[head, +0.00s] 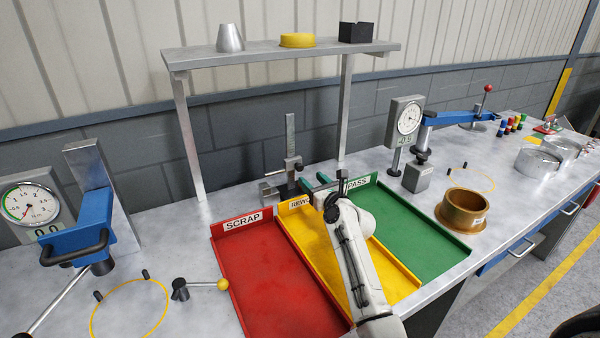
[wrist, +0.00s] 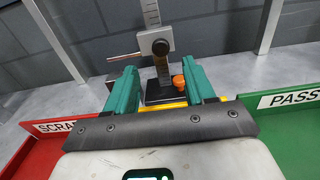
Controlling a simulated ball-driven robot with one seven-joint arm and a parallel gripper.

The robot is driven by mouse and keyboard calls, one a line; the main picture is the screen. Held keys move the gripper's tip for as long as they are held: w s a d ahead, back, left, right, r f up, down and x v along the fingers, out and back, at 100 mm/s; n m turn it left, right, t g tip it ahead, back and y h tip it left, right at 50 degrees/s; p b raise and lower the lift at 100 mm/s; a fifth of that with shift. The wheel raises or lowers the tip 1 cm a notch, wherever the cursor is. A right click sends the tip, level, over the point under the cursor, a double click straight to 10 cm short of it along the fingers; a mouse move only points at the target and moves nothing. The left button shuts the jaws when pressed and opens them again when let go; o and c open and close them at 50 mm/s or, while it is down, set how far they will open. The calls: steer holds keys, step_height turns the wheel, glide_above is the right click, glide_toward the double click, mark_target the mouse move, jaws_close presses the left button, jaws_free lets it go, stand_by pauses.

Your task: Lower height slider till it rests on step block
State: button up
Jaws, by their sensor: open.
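The height gauge has an upright steel scale, a dark base (head: 288,190) and a grey height slider (head: 292,163) part way up the scale. A thin scriber points left from the slider. In the wrist view the slider (wrist: 156,42) is ahead, with its scriber and a dark knob. A small grey block, apparently the step block (head: 268,190), sits left of the base, below the scriber; the scriber looks clear of it. My gripper (head: 314,183) is open and empty in front of the gauge. Its teal fingers in the wrist view (wrist: 156,72) are apart, below and nearer than the slider.
Red SCRAP (head: 265,270), yellow REWORK (head: 395,270) and green PASS (head: 430,240) trays lie in front. A shelf (head: 280,55) on posts stands above the gauge. A dial gauge (head: 406,120) stands right, a brown ring (head: 463,210) beyond the green tray. An orange knob (wrist: 178,82) is near the right finger.

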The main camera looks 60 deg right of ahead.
mark_target(301, 168)
steer(key=x, duration=0.6)
steer(key=shift+w+d, duration=0.15)
steer(key=shift+w, duration=0.05)
jaws_close()
stand_by(0.4)
